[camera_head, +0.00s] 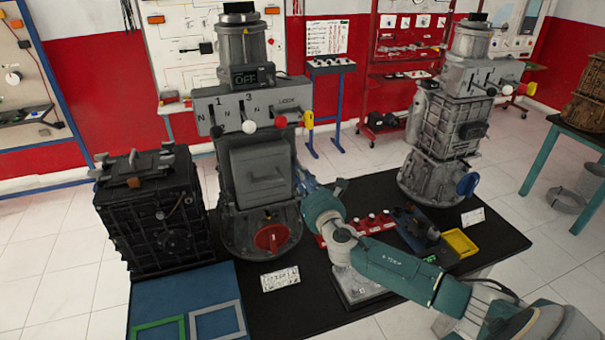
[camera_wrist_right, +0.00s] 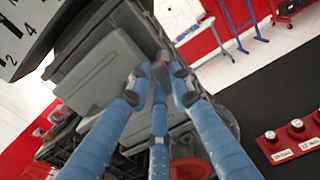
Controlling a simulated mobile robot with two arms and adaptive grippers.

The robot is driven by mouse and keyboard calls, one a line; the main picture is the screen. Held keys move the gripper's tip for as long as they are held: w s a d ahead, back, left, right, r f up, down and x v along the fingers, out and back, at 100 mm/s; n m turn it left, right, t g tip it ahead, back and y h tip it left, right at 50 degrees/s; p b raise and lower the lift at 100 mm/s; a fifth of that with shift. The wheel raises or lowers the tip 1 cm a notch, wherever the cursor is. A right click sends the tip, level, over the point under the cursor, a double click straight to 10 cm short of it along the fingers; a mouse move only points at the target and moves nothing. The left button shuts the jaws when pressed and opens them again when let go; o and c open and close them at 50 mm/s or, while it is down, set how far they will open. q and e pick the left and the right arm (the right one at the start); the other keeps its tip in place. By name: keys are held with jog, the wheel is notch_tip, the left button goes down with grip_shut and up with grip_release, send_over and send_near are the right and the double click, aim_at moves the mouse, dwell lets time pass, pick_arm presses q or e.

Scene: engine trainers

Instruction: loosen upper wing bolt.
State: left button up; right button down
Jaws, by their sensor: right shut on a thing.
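The grey engine trainer (camera_head: 262,155) stands on the black table with a square grey cover on its front. My right gripper (camera_head: 298,176) reaches the right side of this cover. In the right wrist view the blue fingers of my right gripper (camera_wrist_right: 158,76) close around a small, partly hidden part at the cover's edge. This part, seemingly the upper wing bolt (camera_wrist_right: 160,70), shows only as a brownish bit between the fingertips. The cover (camera_wrist_right: 100,75) sits in place against the housing. My left gripper is not in view.
A black gearbox-like block (camera_head: 150,215) stands left of the trainer. A second trainer (camera_head: 445,125) stands at the back right. A red button strip (camera_head: 358,226) and a yellow tray (camera_head: 459,243) lie on the table near my right arm.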

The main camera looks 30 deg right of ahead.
jog(key=shift+r+n, duration=0.1)
jog(key=shift+n, duration=0.5)
jog(key=shift+n+p, duration=0.3)
jog(key=c, duration=1.5)
grip_release()
jog(key=shift+c, duration=0.2)
jog(key=v, duration=1.2)
